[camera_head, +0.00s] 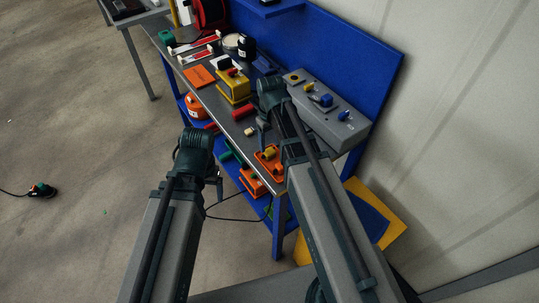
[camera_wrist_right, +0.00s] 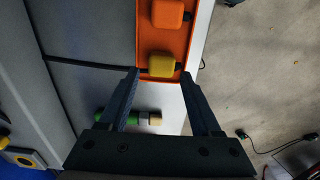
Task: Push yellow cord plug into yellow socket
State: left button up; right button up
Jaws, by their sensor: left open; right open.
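The yellow cord plug (camera_wrist_right: 161,64) sits at the near end of an orange tray (camera_wrist_right: 149,38), beside an orange plug (camera_wrist_right: 167,13); a black cord runs left past it. In the head view the tray (camera_head: 271,166) and yellow plug (camera_head: 269,153) are at the bench's front edge. My right gripper (camera_wrist_right: 160,74) is open, its fingertips on either side of the yellow plug in the picture; contact cannot be told. It also shows in the head view (camera_head: 262,134). My left gripper (camera_head: 217,187) is open, empty, off the bench.
A yellow toolbox (camera_head: 234,86), an orange case (camera_head: 198,77) and red cylinders (camera_head: 243,112) stand on the bench. A blue back wall (camera_head: 350,60) rises behind. The floor at left is mostly clear.

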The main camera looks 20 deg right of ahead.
aim_at(270, 151)
notch_tip(270, 151, down, 5)
jog(key=b, duration=0.5)
jog(key=shift+a+f, duration=0.15)
jog(key=shift+f, duration=0.05)
jog(key=shift+r, duration=0.1)
grip_shut()
jog(key=shift+r, duration=0.2)
